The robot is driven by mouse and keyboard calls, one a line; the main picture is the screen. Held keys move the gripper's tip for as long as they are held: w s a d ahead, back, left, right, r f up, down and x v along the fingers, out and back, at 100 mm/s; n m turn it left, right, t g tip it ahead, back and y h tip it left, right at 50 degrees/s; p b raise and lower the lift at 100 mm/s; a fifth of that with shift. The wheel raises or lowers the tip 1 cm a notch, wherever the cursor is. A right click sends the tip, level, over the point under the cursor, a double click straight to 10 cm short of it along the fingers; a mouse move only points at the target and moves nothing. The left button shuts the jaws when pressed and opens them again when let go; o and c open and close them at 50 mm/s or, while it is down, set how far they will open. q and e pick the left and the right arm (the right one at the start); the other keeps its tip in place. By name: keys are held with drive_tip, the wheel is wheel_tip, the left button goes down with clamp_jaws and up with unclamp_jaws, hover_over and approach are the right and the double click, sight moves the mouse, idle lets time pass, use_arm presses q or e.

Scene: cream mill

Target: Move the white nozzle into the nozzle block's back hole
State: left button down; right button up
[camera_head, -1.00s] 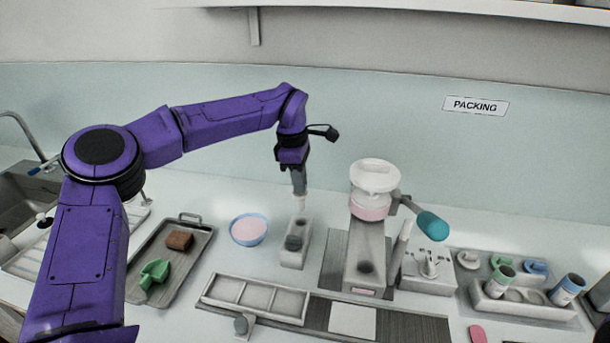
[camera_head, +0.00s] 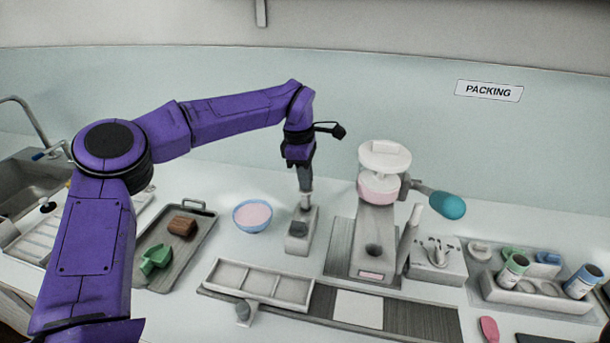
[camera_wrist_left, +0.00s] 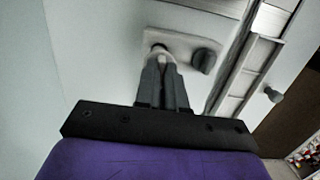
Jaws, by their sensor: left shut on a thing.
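My left gripper (camera_head: 306,189) points straight down over the back end of the pale nozzle block (camera_head: 297,242) and is shut on the white nozzle (camera_head: 305,202). Only a small part of the nozzle shows below the fingers, at the block's back hole; how deep it sits in the hole cannot be told. A dark grey nozzle (camera_head: 298,229) stands at the block's front hole. In the left wrist view, the fingers (camera_wrist_left: 163,72) reach the block (camera_wrist_left: 183,40), and the dark nozzle (camera_wrist_left: 203,60) stands beside them. My right gripper is not in view.
A blue bowl of pink cream (camera_head: 252,215) stands left of the block, with a metal tray (camera_head: 200,238) beyond it. The cream mill (camera_head: 372,230) stands close on the right. A sectioned pale tray (camera_head: 260,284) lies in front. The counter behind the block is clear.

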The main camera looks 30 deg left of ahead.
sight(306, 196)
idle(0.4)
use_arm(q)
drive_tip(key=shift+f, duration=0.1)
drive_tip(key=shift+f, duration=0.15)
idle(0.3)
drive_tip(key=shift+f+b, duration=0.55)
drive_tip(key=shift+f, duration=0.75)
drive_tip(key=shift+f, duration=0.1)
drive_tip(key=shift+f+b, duration=0.6)
drive_tip(key=shift+f, duration=0.55)
drive_tip(key=shift+f, duration=0.15)
